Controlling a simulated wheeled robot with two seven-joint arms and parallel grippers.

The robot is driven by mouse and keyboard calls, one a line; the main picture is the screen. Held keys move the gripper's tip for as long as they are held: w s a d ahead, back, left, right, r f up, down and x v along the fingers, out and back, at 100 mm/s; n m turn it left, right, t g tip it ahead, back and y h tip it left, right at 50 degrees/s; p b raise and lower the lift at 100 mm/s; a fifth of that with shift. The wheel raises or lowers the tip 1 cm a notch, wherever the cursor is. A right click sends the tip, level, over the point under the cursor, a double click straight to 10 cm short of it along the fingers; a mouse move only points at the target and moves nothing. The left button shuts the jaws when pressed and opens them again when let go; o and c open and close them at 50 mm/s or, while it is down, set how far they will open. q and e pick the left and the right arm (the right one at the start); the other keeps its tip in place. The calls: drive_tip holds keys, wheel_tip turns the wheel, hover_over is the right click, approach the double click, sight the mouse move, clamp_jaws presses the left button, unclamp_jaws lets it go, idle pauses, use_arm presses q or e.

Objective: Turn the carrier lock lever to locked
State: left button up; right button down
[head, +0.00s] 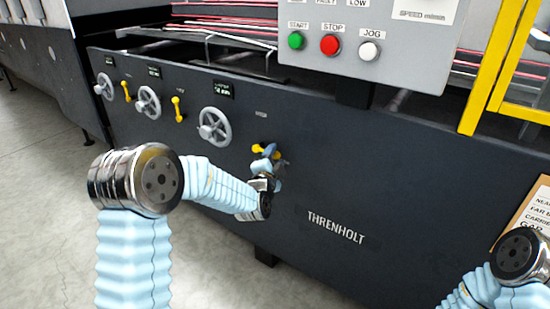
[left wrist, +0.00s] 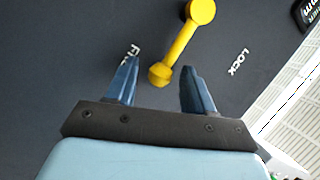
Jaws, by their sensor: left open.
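The carrier lock lever is a yellow bar (left wrist: 181,43) in the left wrist view, with a large round end at the top and a smaller faceted end lower left. In the head view my left gripper (head: 267,153) is at the dark panel and partly covers the yellow lever (head: 257,149).
Several handwheels, such as the nearest one (head: 215,127), and two other yellow levers (head: 177,109) are on the panel to the left. A grey control box (head: 370,40) overhangs above. A yellow guard frame (head: 497,65) stands at right. The floor at left is clear.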

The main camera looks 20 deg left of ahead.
use_arm(q)
clamp_jaws()
idle(0.3)
